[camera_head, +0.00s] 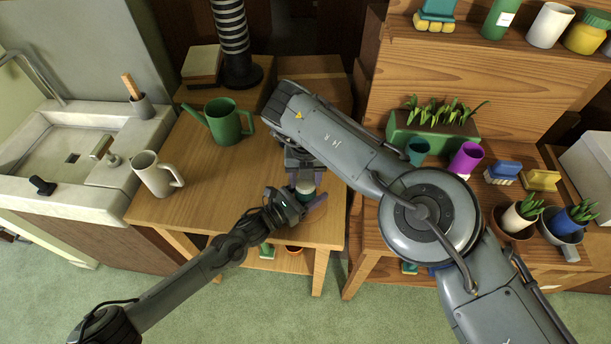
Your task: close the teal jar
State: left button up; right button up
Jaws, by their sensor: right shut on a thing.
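A small jar (305,188), pale with a dark teal tint, is near the right end of the wooden table, mostly hidden between my two grippers. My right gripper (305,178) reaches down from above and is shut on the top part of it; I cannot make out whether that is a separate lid. My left gripper (303,201) comes in from the lower left, close beside the jar at its front side. Its fingers are partly hidden, and I cannot tell whether they touch the jar.
A green watering can (225,122) and a pale pitcher (157,174) stand on the left of the wooden table (210,185). A sink (70,150) is at the left. The right bench holds a planter (432,130), a purple cup (466,158) and several pots. The table's middle is clear.

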jog(key=shift+f, duration=0.5)
dwell(0.3)
